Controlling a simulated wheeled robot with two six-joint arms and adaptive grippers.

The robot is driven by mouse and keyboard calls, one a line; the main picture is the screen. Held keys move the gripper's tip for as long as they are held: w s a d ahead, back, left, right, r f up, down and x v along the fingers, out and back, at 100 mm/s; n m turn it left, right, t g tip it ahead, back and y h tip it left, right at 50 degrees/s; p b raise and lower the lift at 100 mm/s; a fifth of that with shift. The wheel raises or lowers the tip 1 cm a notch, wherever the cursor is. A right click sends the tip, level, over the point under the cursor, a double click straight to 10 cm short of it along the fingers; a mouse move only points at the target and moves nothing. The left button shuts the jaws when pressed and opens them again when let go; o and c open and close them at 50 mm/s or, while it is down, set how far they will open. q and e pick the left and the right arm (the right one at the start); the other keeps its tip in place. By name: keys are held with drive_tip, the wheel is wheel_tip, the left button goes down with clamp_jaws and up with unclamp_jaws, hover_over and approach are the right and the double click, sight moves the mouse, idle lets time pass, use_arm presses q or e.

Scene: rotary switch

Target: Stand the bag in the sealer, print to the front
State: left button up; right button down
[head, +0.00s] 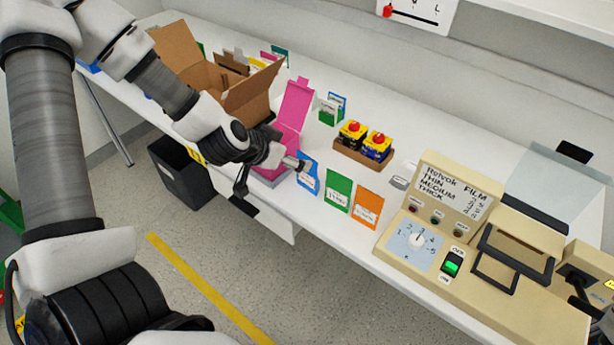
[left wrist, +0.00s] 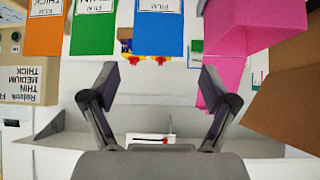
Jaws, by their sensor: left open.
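Blue (head: 309,180), green (head: 338,189) and orange (head: 367,207) bags stand in a row at the table's front edge. They also show in the left wrist view, blue (left wrist: 158,38), green (left wrist: 92,38) and orange (left wrist: 44,40), with white FILM labels. The beige sealer (head: 480,296) has a numbered knob (head: 417,239), a green-lit switch (head: 451,264) and a dark frame (head: 503,258). My right gripper is not in view.
A pink box (head: 293,110) and an open cardboard box (head: 215,75) stand beside my left arm. Behind the bags is a brown tray (head: 360,160) with two red-buttoned boxes. A small grey item (head: 399,182) lies between the bags and the sealer.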

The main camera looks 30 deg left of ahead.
sight(307, 157)
use_arm(q)
drive_tip(key=b+x, duration=0.1)
drive_tip(key=x, duration=0.5)
drive_tip(key=shift+w+d, duration=0.2)
drive_tip(key=shift+w, duration=0.25)
drive_tip(key=shift+w+f+b, duration=0.2)
drive_tip(key=shift+f+b, duration=0.05)
drive_tip(key=shift+b, duration=0.05)
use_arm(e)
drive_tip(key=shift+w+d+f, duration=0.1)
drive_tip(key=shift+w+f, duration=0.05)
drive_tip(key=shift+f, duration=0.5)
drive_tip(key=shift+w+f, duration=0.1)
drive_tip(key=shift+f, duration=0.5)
use_arm(q)
drive_tip(key=shift+r, duration=0.1)
drive_tip(key=c, duration=1.3)
